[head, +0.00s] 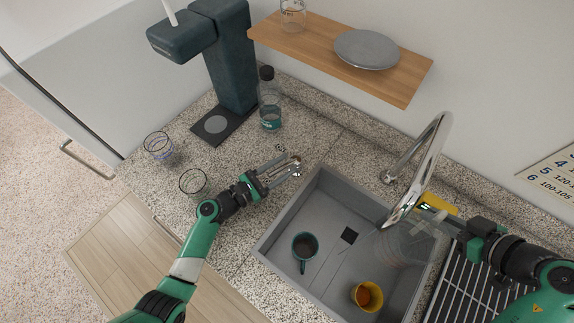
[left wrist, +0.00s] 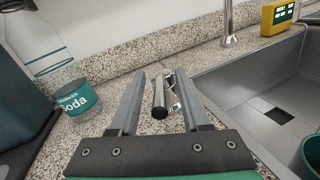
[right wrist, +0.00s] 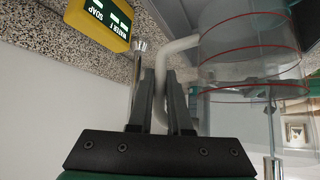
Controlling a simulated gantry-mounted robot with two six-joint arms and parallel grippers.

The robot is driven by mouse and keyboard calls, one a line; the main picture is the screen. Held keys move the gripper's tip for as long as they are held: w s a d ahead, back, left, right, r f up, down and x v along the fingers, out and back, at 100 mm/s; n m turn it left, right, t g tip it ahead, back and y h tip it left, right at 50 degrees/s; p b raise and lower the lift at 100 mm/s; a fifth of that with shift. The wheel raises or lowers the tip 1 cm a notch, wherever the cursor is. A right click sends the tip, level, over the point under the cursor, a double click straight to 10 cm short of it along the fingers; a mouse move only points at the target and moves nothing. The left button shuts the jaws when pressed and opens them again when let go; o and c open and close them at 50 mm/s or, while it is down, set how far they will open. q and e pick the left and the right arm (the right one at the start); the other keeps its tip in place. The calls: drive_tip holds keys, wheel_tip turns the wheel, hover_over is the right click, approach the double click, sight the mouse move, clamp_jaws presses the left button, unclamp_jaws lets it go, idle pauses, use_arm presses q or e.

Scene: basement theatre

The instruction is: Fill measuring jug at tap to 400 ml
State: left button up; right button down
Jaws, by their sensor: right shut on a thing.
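The clear measuring jug (head: 408,243) is over the right part of the sink, by the tap's spout. In the right wrist view the jug (right wrist: 245,45) shows red rings, and my right gripper (right wrist: 175,75) is shut on its pale handle (right wrist: 162,65). I cannot tell the water level in it. The chrome tap (head: 432,160) arches over the sink (head: 288,225). My right gripper (head: 452,228) holds the jug from the right. My left gripper (head: 278,172) is open over the counter left of the sink, with a small metal, black-ended item (left wrist: 160,97) between its fingers, apparently not gripped.
A teal mug (head: 304,247) and yellow cup (head: 367,295) stand in the sink. A soda bottle (head: 269,105) and two glasses (head: 158,146) (head: 193,182) stand on the counter. A drying rack (head: 460,290) lies right.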

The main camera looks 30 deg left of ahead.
use_arm(q)
drive_tip(key=v, duration=0.7)
drive_tip(key=shift+s+a, duration=0.1)
drive_tip(key=shift+s, duration=0.15)
